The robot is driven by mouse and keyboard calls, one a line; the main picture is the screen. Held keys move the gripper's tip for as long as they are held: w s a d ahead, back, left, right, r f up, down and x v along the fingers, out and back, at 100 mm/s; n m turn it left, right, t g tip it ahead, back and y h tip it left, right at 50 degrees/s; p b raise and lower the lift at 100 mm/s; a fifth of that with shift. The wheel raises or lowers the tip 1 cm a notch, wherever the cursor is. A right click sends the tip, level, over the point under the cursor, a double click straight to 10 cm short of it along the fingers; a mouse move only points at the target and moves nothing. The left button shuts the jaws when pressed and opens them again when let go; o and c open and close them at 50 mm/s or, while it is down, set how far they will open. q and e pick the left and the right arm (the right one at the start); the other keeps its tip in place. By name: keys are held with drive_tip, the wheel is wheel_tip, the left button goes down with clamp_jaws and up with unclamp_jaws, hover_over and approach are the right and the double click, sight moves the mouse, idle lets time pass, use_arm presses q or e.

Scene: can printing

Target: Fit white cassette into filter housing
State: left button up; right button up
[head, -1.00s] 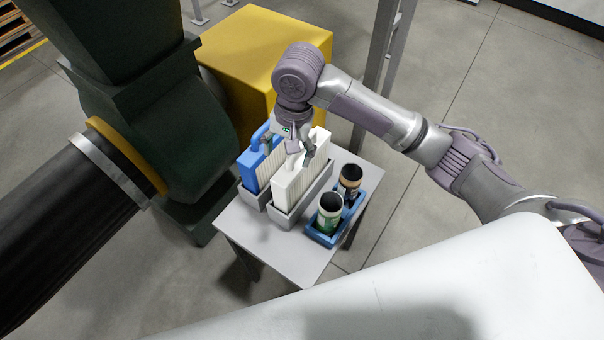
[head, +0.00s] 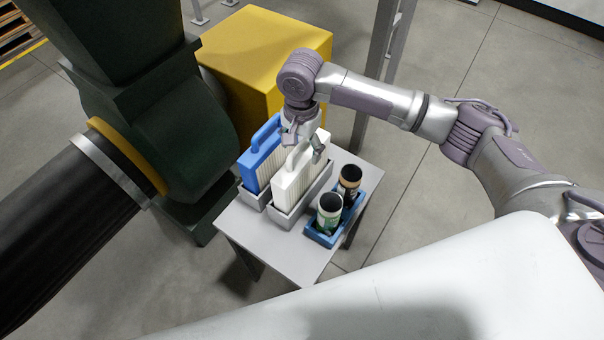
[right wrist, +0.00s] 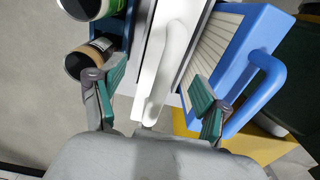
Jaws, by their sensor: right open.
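The white cassette (head: 287,187) stands upright in a grey holder on a small table, its pleated side showing. Its handle (right wrist: 173,45) is at the top and shows large in the right wrist view. My right gripper (head: 305,146) is above the cassette, fingers pointing down. In the right wrist view the open fingers (right wrist: 158,92) are on either side of the white handle, with gaps to it. The blue cassette (head: 260,165) stands beside it on the left in its own holder. A dark green machine (head: 150,120) stands at left; I cannot tell whether it is the filter housing. My left gripper is out of view.
A blue tray (head: 322,238) with two cans, one green (head: 330,212) and one dark (head: 349,180), is right of the white cassette. The grey table (head: 275,255) is bare at the front. A yellow block (head: 265,50) and a grey post (head: 375,70) stand behind.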

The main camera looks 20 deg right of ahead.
sight(302, 155)
drive_tip(key=f, duration=0.5)
drive_tip(key=shift+w+d+p, duration=0.15)
drive_tip(key=shift+d+p, duration=0.05)
drive_tip(key=shift+p, duration=0.2)
drive_tip(key=shift+r, duration=0.1)
clamp_jaws()
